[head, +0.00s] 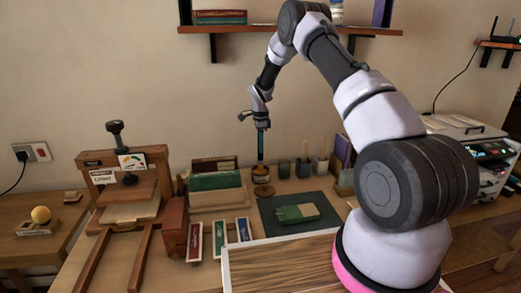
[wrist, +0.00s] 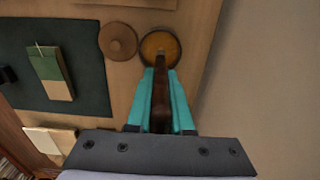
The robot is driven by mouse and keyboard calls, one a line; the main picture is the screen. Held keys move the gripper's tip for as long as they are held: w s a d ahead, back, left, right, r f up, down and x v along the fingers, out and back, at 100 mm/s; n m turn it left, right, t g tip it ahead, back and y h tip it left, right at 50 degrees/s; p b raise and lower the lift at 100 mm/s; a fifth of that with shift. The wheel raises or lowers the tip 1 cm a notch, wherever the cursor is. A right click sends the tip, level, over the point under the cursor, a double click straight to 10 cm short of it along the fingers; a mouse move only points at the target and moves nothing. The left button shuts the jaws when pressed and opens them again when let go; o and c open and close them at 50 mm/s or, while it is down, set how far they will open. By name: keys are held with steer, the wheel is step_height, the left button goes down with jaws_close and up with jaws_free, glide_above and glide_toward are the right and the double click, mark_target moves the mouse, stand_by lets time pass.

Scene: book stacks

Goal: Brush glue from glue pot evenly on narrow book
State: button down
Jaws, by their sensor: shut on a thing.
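My gripper (head: 261,128) is shut on the handle of a brush (head: 261,148), held upright over the glue pot (head: 262,174). In the wrist view, the teal fingers (wrist: 161,88) close around the brown brush handle (wrist: 160,112), which reaches toward the round glue pot (wrist: 160,47) with amber contents. The brush's lower end is at the pot; I cannot tell how deep it sits. A narrow green and cream book (head: 297,213) lies flat on the dark mat (head: 270,232), right of and nearer than the pot. It also shows in the wrist view (wrist: 52,74).
A round brown lid (wrist: 118,42) lies beside the pot. Several cups (head: 303,168) stand behind the mat. A wooden press (head: 125,190) and upright books (head: 215,182) are on the left. A framed board (head: 280,265) is in front. A shelf (head: 240,29) hangs above.

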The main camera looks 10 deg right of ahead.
steer(key=shift+r, duration=2.65)
